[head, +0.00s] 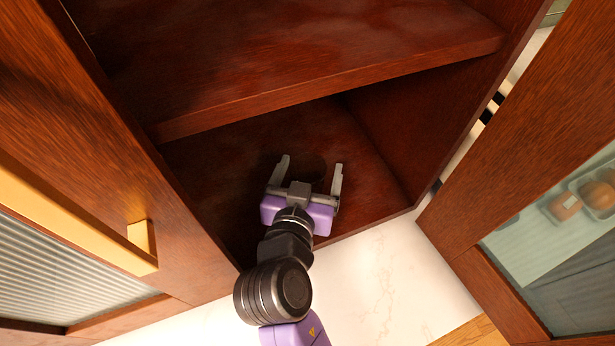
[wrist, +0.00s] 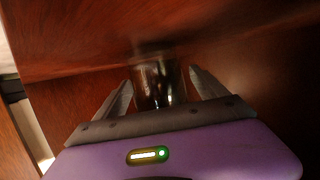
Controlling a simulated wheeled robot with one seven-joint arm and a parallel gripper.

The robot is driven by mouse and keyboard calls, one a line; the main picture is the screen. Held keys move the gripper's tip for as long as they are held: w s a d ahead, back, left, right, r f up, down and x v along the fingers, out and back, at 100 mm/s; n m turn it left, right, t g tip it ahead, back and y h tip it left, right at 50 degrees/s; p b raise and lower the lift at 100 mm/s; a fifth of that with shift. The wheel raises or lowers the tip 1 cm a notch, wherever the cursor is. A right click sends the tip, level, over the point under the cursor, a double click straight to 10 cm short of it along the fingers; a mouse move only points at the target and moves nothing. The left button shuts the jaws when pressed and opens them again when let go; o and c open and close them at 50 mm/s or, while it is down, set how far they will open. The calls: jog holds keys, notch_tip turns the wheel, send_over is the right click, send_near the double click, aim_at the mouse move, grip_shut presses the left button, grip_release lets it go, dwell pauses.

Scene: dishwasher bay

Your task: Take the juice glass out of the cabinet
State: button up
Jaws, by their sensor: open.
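The juice glass (wrist: 160,84) is clear and dark-looking in the wrist view, standing on the cabinet's lower shelf between my two fingers. In the head view it shows only as a faint round outline (head: 307,166) between the fingers. My gripper (head: 311,162) reaches into the lower compartment with its fingers open, one on each side of the glass. In the wrist view, the fingers of my gripper (wrist: 160,82) appear apart from the glass, though contact is hard to judge. The glass's lower part is hidden by my gripper body.
The cabinet's middle shelf (head: 330,85) lies above my gripper. An open wooden door (head: 60,120) with a gold handle stands at left, and another glass-paned door (head: 530,150) at right. A pale marble counter (head: 385,275) is clear below.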

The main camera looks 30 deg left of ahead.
jog(key=shift+w+a+f, duration=0.1)
jog(key=shift+w+f, duration=0.05)
jog(key=shift+w, duration=0.3)
